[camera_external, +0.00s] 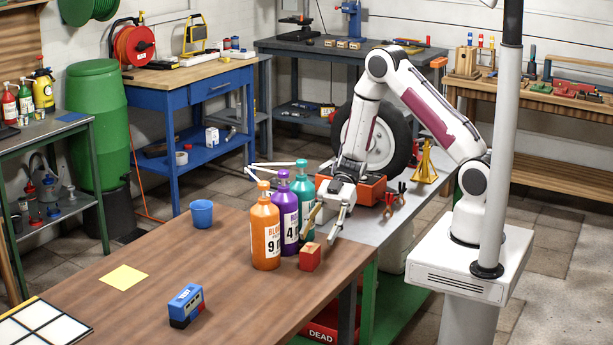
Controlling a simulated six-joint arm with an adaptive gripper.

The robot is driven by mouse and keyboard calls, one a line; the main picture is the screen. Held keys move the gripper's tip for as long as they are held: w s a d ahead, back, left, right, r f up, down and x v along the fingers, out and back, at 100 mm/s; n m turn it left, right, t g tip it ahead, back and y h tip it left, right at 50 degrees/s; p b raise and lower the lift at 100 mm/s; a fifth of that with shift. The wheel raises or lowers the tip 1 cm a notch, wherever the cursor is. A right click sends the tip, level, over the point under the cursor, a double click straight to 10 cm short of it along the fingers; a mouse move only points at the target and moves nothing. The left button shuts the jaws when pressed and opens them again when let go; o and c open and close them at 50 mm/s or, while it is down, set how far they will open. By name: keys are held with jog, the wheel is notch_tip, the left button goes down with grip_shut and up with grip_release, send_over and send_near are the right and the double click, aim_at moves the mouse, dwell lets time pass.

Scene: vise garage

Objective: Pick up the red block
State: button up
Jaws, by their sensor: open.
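The red block (310,257) stands on the brown wooden table near its right edge, just right of the bottles. Its top looks lighter, tan or orange. My gripper (323,224) is above and slightly behind the block, pointing down, with its two fingers spread apart. Nothing shows between the fingers. The fingertips look apart from the block, though the exact gap in depth cannot be told from this one view.
An orange bottle (265,228), a purple bottle (284,212) and a teal bottle (304,190) stand close left of the block. A blue cup (202,213), a yellow note (125,277), a blue toy (186,306) and a white grid board (38,325) are farther left. The front middle is clear.

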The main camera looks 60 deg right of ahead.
aim_at(312, 245)
jog(key=shift+a+f, duration=0.2)
jog(key=shift+a, duration=0.4)
jog(key=shift+x, duration=3.1)
jog(key=c, duration=1.2)
